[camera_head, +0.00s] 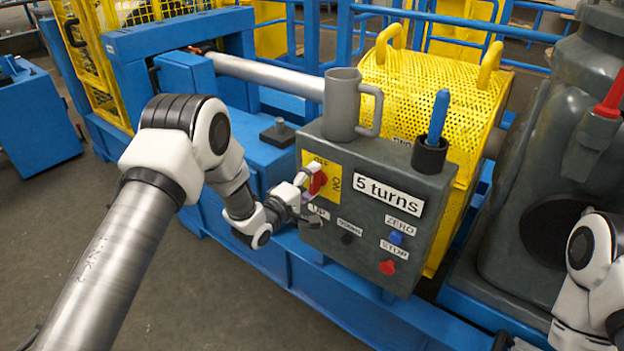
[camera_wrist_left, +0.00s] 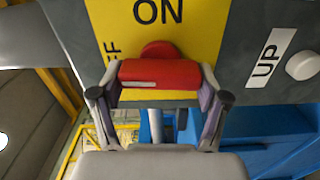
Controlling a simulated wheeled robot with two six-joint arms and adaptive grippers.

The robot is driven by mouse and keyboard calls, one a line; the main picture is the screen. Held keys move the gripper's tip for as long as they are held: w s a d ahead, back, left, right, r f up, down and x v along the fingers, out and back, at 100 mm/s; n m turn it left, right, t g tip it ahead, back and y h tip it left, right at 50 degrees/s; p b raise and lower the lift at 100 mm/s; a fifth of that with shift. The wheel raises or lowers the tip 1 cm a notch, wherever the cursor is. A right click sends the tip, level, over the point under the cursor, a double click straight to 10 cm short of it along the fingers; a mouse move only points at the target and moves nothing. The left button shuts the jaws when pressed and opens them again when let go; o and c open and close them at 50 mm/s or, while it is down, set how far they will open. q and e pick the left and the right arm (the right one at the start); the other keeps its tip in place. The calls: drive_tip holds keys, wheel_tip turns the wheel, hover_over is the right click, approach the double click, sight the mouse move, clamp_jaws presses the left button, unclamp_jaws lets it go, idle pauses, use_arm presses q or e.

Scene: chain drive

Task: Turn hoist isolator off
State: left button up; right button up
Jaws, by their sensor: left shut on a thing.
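The hoist isolator is a red handle (camera_head: 318,183) on a yellow plate (camera_head: 333,190) marked OFF and ON, at the upper left of the grey control box's front. My left gripper (camera_head: 311,182) reaches it from the left and is shut on the handle. In the left wrist view the red handle (camera_wrist_left: 160,73) lies crosswise between the two fingers of my left gripper (camera_wrist_left: 160,85). The ON mark is above it there, and the OFF mark is partly hidden at its left. Which mark the handle points to I cannot tell. My right gripper does not show clearly.
The grey box (camera_head: 440,190) has a "5 turns" label, UP and DOWN controls, a blue button (camera_head: 396,238) and a red button (camera_head: 387,267). A grey mug (camera_head: 341,103) and a blue-handled tool (camera_head: 437,118) in a black holder stand on top. A yellow mesh guard (camera_head: 430,85) is behind.

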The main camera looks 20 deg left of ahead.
use_arm(q)
drive_tip(key=shift+n, duration=0.5)
drive_tip(key=o, duration=1.2)
drive_tip(key=shift+c, duration=0.2)
drive_tip(key=v, duration=1.2)
